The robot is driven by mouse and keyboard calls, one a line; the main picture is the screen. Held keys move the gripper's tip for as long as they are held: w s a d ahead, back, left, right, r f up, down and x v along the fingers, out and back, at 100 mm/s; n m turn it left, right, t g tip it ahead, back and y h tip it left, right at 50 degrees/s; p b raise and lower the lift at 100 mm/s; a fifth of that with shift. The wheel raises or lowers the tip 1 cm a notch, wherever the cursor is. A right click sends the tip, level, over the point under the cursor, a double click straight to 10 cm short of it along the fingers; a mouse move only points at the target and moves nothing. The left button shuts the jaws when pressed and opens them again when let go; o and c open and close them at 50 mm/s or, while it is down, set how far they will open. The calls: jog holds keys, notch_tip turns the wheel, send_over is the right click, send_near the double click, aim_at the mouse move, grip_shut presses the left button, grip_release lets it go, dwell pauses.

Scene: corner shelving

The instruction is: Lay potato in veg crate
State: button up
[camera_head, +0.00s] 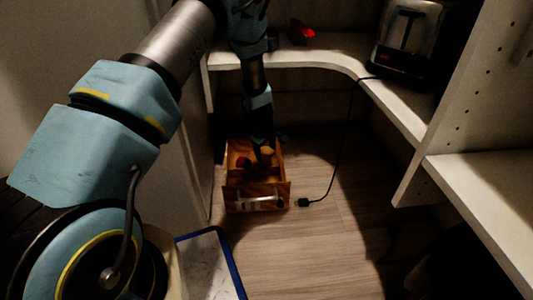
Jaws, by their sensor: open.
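My gripper (263,151) points down into the crate from above. It is open, though its dark fingers are hard to make out. A small tan, rounded thing that looks like the potato (267,153) is inside the crate, right at the fingertips. Whether it touches the fingers or the crate floor cannot be told. A darker reddish item (243,163) lies in the crate to its left.
A corner shelf (330,50) curves above and behind the crate. The toaster's black cord hangs to a plug (303,202) beside the crate.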

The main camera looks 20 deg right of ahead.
jog(key=p+v, duration=0.2)
jog(key=v, duration=0.6)
jog(key=shift+p, duration=0.3)
